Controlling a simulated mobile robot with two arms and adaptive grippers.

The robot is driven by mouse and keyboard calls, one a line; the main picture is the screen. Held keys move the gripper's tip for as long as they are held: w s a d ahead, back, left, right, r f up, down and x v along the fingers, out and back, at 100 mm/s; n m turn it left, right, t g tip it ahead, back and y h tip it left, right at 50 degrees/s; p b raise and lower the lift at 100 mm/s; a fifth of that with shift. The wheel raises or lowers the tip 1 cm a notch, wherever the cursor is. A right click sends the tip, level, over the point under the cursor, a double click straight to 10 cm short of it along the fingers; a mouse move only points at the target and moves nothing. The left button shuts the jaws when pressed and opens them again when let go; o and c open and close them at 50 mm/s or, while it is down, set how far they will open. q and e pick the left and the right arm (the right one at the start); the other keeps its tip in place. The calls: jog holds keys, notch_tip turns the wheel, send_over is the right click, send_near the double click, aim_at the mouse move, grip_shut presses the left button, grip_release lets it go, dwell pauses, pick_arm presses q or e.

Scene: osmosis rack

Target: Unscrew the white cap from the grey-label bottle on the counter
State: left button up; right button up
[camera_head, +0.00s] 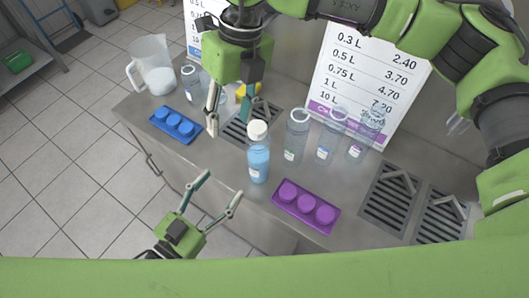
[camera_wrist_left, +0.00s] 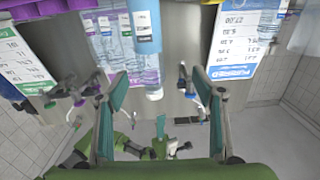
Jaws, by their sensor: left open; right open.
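A bottle with blue liquid (camera_head: 260,162) stands upright near the counter's front edge. Its white cap (camera_head: 258,130) is on top, and its small pale label looks greyish. In the left wrist view the bottle (camera_wrist_left: 147,45) appears upside down, with the cap (camera_wrist_left: 154,92) between and beyond the fingers. My left gripper (camera_head: 223,183) is open and empty, in front of the counter, left of and apart from the bottle. My right gripper (camera_head: 228,127) is open and empty, pointing down, just left of the cap in the picture.
Clear bottles (camera_head: 297,135) stand to the right of the blue-filled one. A jug (camera_head: 152,64) stands at the far left. Price signs (camera_head: 362,75) stand behind. Metal grates (camera_head: 395,197) are at right.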

aim_at(251, 160)
jog(key=shift+m+t+h, duration=0.3)
jog(key=shift+t+h, duration=0.3)
jog(key=shift+h, duration=0.3)
jog(key=w+d, duration=0.1)
jog(key=d, duration=0.1)
jog(key=w+d+r, duration=0.1)
jog(key=w+d, duration=0.1)
jog(key=shift+w+d+r, duration=0.15)
jog(key=shift+d, duration=0.25)
jog(key=shift+w+d+r, duration=0.1)
jog(key=shift+d, duration=0.15)
pick_arm(q)
jog(key=shift+m+h, duration=0.3)
jog(key=shift+h, duration=0.2)
jog(key=x, duration=0.4)
jog(key=d+x, duration=0.1)
jog(key=x, duration=0.4)
jog(key=s+x, duration=0.1)
jog(key=x, duration=0.3)
jog(key=shift+w+d+r, duration=0.1)
jog(key=shift+w+d, duration=0.2)
jog(key=shift+d, duration=0.15)
pick_arm(e)
jog(key=shift+a, duration=0.1)
